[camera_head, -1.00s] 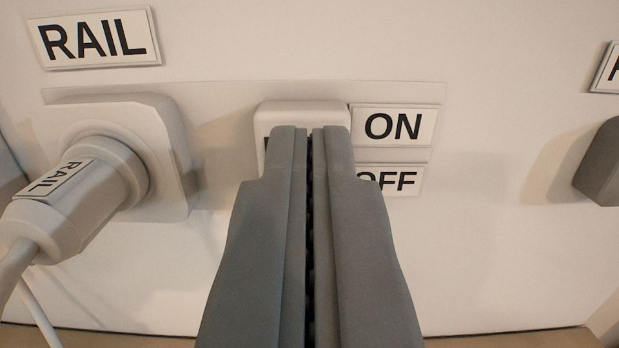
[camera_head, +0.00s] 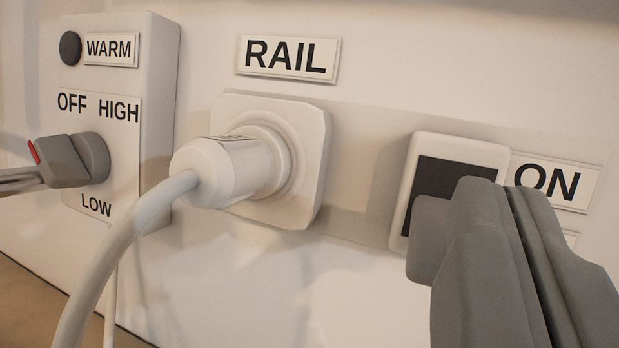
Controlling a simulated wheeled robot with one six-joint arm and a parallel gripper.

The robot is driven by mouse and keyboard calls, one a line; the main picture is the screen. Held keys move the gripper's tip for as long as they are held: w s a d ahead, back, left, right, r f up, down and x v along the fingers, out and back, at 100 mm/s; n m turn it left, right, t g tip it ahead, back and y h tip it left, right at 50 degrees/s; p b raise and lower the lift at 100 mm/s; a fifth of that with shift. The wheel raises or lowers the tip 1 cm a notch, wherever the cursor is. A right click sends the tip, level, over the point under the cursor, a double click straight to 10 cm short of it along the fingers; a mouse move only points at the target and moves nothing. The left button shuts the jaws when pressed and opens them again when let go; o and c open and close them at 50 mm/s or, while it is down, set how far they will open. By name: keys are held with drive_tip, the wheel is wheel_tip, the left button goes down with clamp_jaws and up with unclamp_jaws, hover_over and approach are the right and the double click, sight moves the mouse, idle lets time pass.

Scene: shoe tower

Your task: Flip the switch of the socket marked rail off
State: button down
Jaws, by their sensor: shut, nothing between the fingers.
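The socket marked RAIL (camera_head: 290,58) has a white plug (camera_head: 235,165) seated in it, with a thick cable hanging down. To its right is the switch (camera_head: 405,195), a white frame with a dark recess. A grey lever (camera_head: 428,240) sticks out from the lower part of the recess, and the dark upper part is bare. An ON label (camera_head: 550,185) is right of the switch's upper part. Only a sliver of the label below it shows. My gripper (camera_head: 498,186) is shut and empty, in front of the switch's right side. I cannot tell whether it touches the lever.
A control box (camera_head: 158,100) on the left has a WARM label, a black button (camera_head: 70,48) and a grey knob (camera_head: 85,158) among OFF, HIGH and LOW. The plug's cable (camera_head: 100,262) curves through the lower left. The panel between plug and switch is clear.

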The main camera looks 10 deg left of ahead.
drive_tip(key=v, duration=1.7)
drive_tip(key=shift+s, duration=0.15)
drive_tip(key=s+r+g+y, duration=0.1)
drive_tip(key=s+r+g, duration=0.1)
drive_tip(key=s+r, duration=0.9)
drive_tip(key=s+r+g, duration=0.3)
drive_tip(key=s, duration=1.6)
drive_tip(key=shift+s+d+n, duration=0.15)
drive_tip(key=shift+d+n, duration=0.05)
drive_tip(key=shift+n, duration=0.1)
